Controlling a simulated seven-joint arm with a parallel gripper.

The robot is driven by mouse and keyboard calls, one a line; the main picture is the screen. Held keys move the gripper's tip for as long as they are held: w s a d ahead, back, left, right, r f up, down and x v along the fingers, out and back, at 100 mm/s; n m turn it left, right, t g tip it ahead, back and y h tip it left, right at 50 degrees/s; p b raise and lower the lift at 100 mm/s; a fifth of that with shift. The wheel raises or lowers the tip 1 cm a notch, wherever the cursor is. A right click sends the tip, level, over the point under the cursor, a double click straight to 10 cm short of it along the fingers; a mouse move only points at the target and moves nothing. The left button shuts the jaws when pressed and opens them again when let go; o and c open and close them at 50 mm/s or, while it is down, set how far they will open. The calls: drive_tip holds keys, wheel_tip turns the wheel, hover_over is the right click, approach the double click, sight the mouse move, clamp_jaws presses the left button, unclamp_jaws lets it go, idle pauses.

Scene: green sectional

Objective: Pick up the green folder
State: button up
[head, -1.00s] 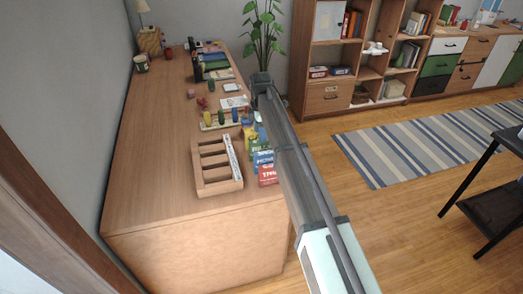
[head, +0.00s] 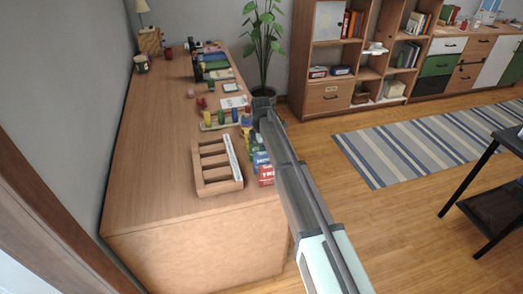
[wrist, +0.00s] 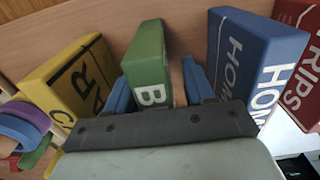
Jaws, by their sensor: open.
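The green folder (wrist: 148,60) stands upright in the wrist view, with a white letter B on its spine. My gripper (wrist: 158,85) has its two blue fingers apart, one on each side of the green folder. The folder's lower part is hidden behind the gripper's dark bar. I cannot tell whether either finger touches it. In the head view my arm covers much of the folder row and the fingers are not clear.
A yellow folder (wrist: 72,80) stands to the left, and a blue folder (wrist: 250,60) and a red folder (wrist: 303,50) to the right. A wooden tray (head: 207,187) lies beside the row on the desk (head: 150,180). The desk's left part is mostly clear.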

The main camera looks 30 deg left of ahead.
clamp_jaws()
idle(0.4)
drive_tip(key=shift+r, duration=0.1)
wheel_tip(320, 180, up, 9)
drive_tip(key=shift+r, duration=0.1)
drive_tip(key=s+a, duration=0.3)
drive_tip(key=s, duration=0.7)
drive_tip(key=s+a+r, duration=0.1)
drive_tip(key=s+a, duration=0.2)
drive_tip(key=s, duration=0.7)
drive_tip(key=shift+s, duration=0.4)
